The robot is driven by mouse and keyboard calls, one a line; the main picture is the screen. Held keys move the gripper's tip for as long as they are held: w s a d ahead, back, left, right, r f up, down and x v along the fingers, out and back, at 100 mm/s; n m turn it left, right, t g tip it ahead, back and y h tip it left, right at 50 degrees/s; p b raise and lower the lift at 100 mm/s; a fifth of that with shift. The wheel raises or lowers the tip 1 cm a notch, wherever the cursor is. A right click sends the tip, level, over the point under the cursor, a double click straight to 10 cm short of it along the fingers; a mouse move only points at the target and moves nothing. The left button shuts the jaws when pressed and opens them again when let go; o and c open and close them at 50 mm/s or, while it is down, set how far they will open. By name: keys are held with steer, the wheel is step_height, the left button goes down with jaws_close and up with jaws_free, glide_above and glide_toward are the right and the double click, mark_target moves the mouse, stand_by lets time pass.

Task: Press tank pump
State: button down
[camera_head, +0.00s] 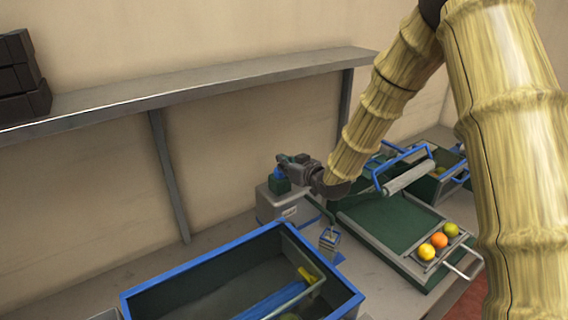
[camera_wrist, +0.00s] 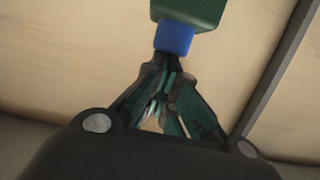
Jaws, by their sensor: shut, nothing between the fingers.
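The tank (camera_head: 272,204) looks like a pale grey box at the back of the bench, left of the green tray. A small pump with a green body and a blue part (camera_head: 279,184) stands on top of it. My gripper (camera_head: 284,159) is at the pump, coming in from the right. In the wrist view my gripper (camera_wrist: 168,58) has its fingertips together and empty, right at the blue part (camera_wrist: 174,38) under the green block (camera_wrist: 190,10). I cannot tell whether they touch. Part of the pump is hidden behind the gripper.
A blue-rimmed bin (camera_head: 200,268) stands in front. A green sorting tray (camera_head: 378,218) with a grey roller (camera_head: 408,177) lies to the right, holding an orange (camera_head: 440,241) and two yellowish fruits. A second crate (camera_head: 440,185) is behind. A grey shelf (camera_head: 190,88) runs above.

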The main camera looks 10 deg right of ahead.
steer(key=shift+f+b, duration=0.4)
steer(key=shift+f, duration=0.55)
steer(key=shift+r, duration=0.1)
step_height(320, 180, up, 4)
steer(key=shift+f+p, duration=0.1)
steer(key=shift+p, duration=0.95)
steer(key=b+v, duration=0.4)
steer(key=v, duration=0.6)
